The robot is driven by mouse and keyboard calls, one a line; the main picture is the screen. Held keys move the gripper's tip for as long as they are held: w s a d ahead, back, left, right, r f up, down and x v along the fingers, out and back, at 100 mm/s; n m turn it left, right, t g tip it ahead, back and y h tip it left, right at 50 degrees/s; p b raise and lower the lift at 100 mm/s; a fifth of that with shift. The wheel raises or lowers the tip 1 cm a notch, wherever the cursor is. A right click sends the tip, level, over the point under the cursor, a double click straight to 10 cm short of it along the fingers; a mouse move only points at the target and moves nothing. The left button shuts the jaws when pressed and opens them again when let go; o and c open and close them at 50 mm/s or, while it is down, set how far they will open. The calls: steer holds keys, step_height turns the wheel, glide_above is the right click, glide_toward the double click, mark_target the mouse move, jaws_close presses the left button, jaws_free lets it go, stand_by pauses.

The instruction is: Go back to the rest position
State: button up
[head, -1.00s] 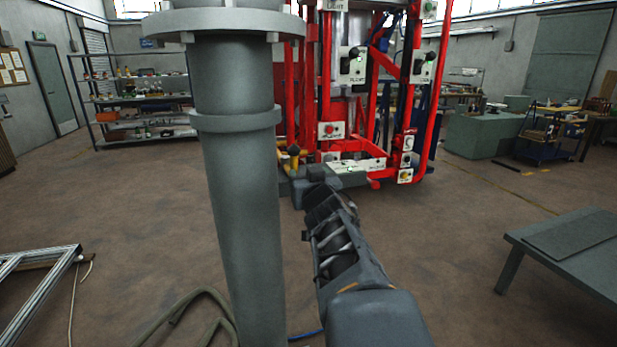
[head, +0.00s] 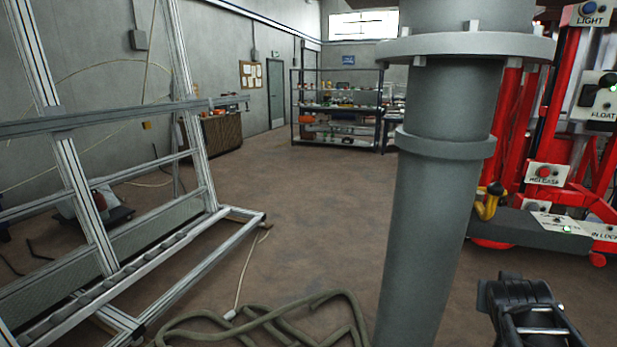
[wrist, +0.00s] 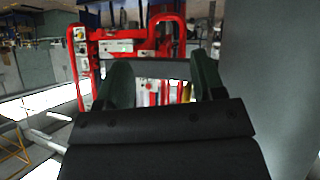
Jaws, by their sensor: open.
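My gripper (wrist: 164,78) shows in the wrist view with its two dark fingers spread apart. No held object can be made out between them. The red frame machine (wrist: 112,45) with white control panels is beyond the fingers. In the head view, part of my arm (head: 528,312) is at the lower right, and the fingertips cannot be made out there. The red frame machine also stands at the right edge of the head view (head: 508,130), with its "RELEASE" panel (head: 546,174) and a yellow handle (head: 487,203).
A thick grey flanged pipe (head: 440,190) stands upright just left of my arm. An aluminium frame (head: 75,190) fills the left side. A hose (head: 270,325) lies coiled on the floor in front. Shelving (head: 340,105) stands at the back, with open floor (head: 300,215) before it.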

steer(key=s+a+f+n+g+y+p, duration=0.1)
steer(key=s+a+f+n+g+y, duration=0.1)
steer(key=a, duration=0.9)
steer(key=s+a+f+n+g+y, duration=0.2)
steer(key=s+a+f+n+y, duration=0.2)
steer(key=a, duration=0.7)
steer(key=shift+f+y+p, duration=0.4)
steer(key=shift+f+y, duration=0.2)
steer(key=shift+f, duration=0.15)
